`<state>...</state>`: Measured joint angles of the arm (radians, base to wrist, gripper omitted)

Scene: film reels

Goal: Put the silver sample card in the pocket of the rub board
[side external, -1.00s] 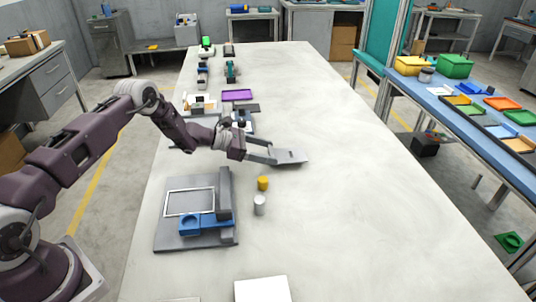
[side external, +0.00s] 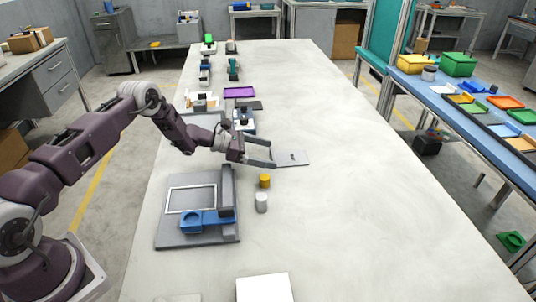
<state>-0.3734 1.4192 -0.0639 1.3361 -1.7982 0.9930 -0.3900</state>
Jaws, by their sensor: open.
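The silver sample card (side external: 293,158) is a thin grey plate with a small dark mark or tab near its middle. It appears to lie flat on the table, right of my gripper (side external: 273,154). My gripper is open, its two fingers apart at the card's left edge; I cannot tell whether they touch it. What I take for the rub board (side external: 167,232) is the grey board nearer the camera, at left. It has a white-outlined rectangle (side external: 191,187), perhaps the pocket, with no card in it. A blue part and a grey upright bar stand on the board.
A yellow cylinder (side external: 264,181) and a whitish cylinder (side external: 261,203) stand between the card and the board. A white block (side external: 263,288) is at the near edge. Several tools and a purple tray (side external: 239,92) line the table's far left. The table's right side is clear.

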